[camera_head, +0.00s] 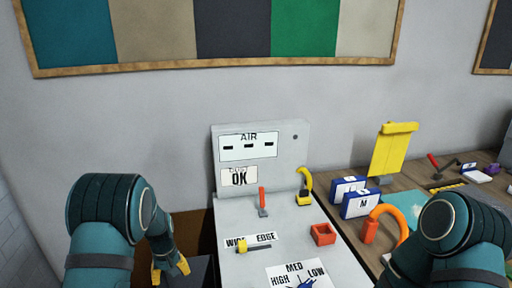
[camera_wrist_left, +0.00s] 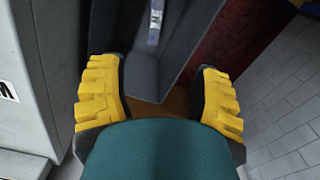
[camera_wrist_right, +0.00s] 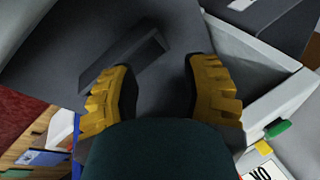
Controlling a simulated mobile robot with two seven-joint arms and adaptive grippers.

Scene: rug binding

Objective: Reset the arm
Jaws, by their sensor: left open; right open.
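My left gripper (camera_head: 172,268) hangs low at the left of the grey machine in the head view. Its yellow fingers are wide apart in the left wrist view (camera_wrist_left: 160,100), with nothing between them. My right arm comes in at the lower right of the head view, and its gripper is out of that picture. In the right wrist view my right gripper (camera_wrist_right: 160,90) is open, its yellow fingers spread and empty above a dark grey surface (camera_wrist_right: 60,50).
The grey machine (camera_head: 290,228) carries an AIR panel (camera_head: 248,146), a red lever (camera_head: 262,202), a yellow-handled part (camera_head: 304,188) and a red box (camera_head: 323,234).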

